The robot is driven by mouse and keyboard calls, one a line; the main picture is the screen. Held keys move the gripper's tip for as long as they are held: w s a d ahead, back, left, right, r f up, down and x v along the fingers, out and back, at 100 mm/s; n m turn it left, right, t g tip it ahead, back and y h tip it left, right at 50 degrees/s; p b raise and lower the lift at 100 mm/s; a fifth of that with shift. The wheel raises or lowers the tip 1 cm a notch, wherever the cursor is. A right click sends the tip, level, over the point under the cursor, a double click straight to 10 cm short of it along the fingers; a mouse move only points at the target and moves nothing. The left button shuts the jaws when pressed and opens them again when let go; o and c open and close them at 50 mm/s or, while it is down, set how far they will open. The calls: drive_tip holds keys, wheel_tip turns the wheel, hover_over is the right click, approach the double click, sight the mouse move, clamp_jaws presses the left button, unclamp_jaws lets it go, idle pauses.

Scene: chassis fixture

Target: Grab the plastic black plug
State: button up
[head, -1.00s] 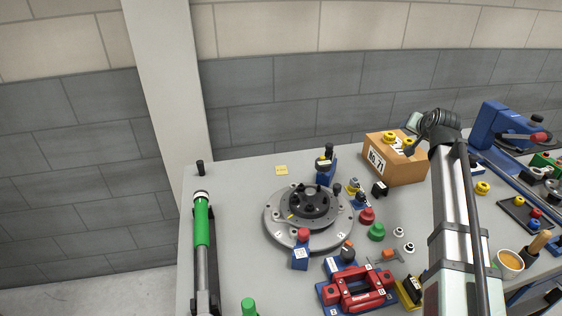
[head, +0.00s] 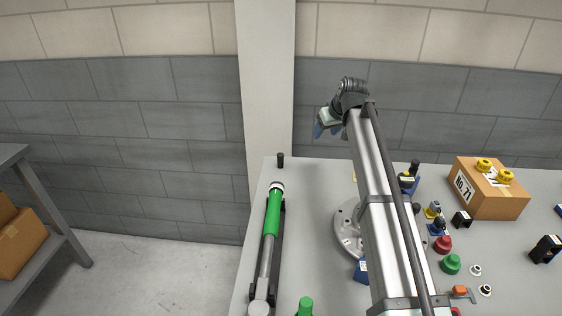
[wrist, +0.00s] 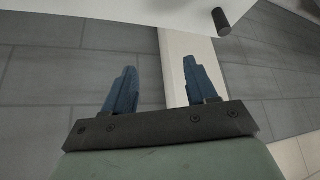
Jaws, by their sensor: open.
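A small black cylindrical plug (head: 280,160) stands upright near the back left corner of the grey table. It also shows at the top right of the wrist view (wrist: 221,21), beyond and to the side of my fingers. My gripper (head: 324,130) has blue fingers and is raised above the table's back edge, to the right of the plug in the head view. In the wrist view the fingers (wrist: 160,66) are spread apart with nothing between them, and the wall and pillar lie behind.
A green and grey cylindrical tool (head: 270,235) lies left on the table (head: 310,240), in front of the plug. A round grey fixture (head: 346,230) is partly hidden by my arm. A cardboard box (head: 490,190) and several small coloured parts stand to the right. A pillar (head: 265,80) rises behind the table.

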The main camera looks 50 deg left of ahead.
sight(281, 155)
drive_tip(key=s+a+f+n+g+h, duration=0.15)
drive_tip(key=s+a+n, duration=0.25)
drive_tip(key=s+a, duration=0.45)
drive_tip(key=shift+g, duration=0.25)
drive_tip(key=x, duration=0.8)
drive_tip(key=shift+s+f, duration=0.1)
drive_tip(key=shift+s, duration=0.15)
drive_tip(key=shift+x, duration=2.65)
drive_tip(key=shift+d, duration=0.15)
clamp_jaws()
